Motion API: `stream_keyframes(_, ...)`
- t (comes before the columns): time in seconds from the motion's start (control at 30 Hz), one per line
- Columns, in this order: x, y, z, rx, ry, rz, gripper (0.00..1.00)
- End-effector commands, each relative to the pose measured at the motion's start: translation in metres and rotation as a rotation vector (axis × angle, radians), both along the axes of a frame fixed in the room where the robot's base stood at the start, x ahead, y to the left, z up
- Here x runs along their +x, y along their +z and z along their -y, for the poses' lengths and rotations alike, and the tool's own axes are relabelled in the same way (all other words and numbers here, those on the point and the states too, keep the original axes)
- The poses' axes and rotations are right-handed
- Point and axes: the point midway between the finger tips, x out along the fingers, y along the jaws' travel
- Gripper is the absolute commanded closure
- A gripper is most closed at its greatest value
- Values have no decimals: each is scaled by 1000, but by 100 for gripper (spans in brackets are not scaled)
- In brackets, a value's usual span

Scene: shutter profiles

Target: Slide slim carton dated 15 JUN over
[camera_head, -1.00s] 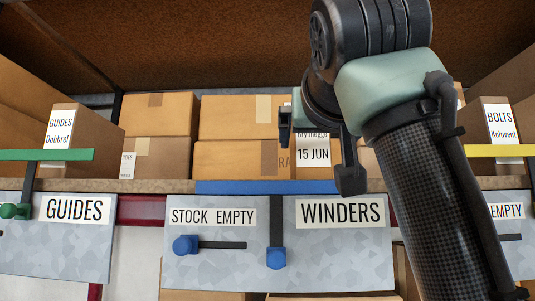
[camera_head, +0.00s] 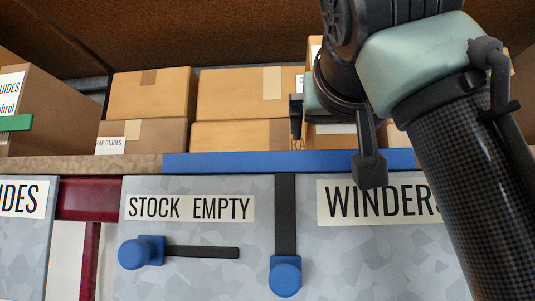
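The slim carton (camera_head: 327,142) stands on the shelf behind the blue bar, right of centre. My gripper (camera_head: 333,140) comes in from the upper right, in front of the carton. Its two dark fingers are spread, one at the carton's left side and one at its right front. Whether either finger touches the carton cannot be told.
Brown cartons (camera_head: 152,92) are stacked left of the slim one. A blue bar (camera_head: 230,163) runs along the shelf edge. Below hang grey panels marked STOCK EMPTY (camera_head: 190,208) and WINDERS (camera_head: 375,202), with a blue slider knob (camera_head: 286,277). My arm hides the right side.

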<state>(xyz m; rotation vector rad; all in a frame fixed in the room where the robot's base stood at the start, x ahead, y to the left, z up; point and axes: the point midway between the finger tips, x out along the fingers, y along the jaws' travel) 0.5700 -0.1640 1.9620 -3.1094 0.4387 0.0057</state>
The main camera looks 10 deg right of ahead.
Motion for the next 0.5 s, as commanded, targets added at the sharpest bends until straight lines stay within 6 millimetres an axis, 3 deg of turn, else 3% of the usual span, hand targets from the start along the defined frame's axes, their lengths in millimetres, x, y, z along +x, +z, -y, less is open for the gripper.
stream_keyframes(0.13, 0, 1, 0, 0, 0, 1, 4)
stream_keyframes(0.5, 0, -1, 0, 0, 0, -1, 70)
